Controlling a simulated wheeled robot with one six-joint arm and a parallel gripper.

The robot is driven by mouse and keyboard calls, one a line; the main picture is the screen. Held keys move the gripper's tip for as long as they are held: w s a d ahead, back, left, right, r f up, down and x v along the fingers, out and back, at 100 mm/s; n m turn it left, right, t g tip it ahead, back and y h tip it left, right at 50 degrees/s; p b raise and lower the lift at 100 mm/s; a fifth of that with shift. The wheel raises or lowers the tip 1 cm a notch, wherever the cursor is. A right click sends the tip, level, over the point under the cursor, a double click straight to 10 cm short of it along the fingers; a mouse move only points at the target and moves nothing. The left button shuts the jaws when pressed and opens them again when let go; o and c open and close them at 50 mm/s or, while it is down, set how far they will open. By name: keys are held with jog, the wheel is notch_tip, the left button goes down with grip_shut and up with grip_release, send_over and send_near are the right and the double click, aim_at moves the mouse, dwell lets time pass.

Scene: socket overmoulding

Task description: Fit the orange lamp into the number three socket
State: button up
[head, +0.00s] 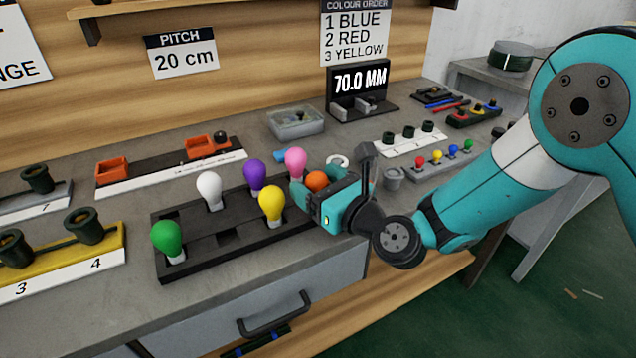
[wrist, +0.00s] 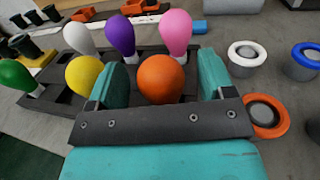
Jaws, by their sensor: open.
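The orange lamp (head: 316,180) stands at the right end of the dark lamp rack (head: 215,238), partly hidden by my gripper (head: 318,204). In the wrist view the orange lamp (wrist: 161,80) is between the two teal fingers of my gripper (wrist: 163,76). The jaws are open, with a clear gap on the lamp's right and a narrower one on its left. The lamp's base is hidden. The number three socket (head: 14,250) is a dark green cup on a yellow strip (head: 70,264) at far left, beside the number four socket (head: 85,228).
Yellow (head: 271,202), pink (head: 296,162), purple (head: 254,176), white (head: 209,188) and green (head: 167,238) lamps stand in the rack near the orange one. Ringed cups, including an orange-rimmed one (wrist: 266,113), stand right of my gripper. A clear bench strip separates rack and yellow strip.

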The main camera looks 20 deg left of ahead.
jog(key=c, duration=1)
jog(key=shift+d+r+p, duration=0.1)
jog(key=shift+r+p, duration=3.55)
jog(key=shift+r, duration=6.35)
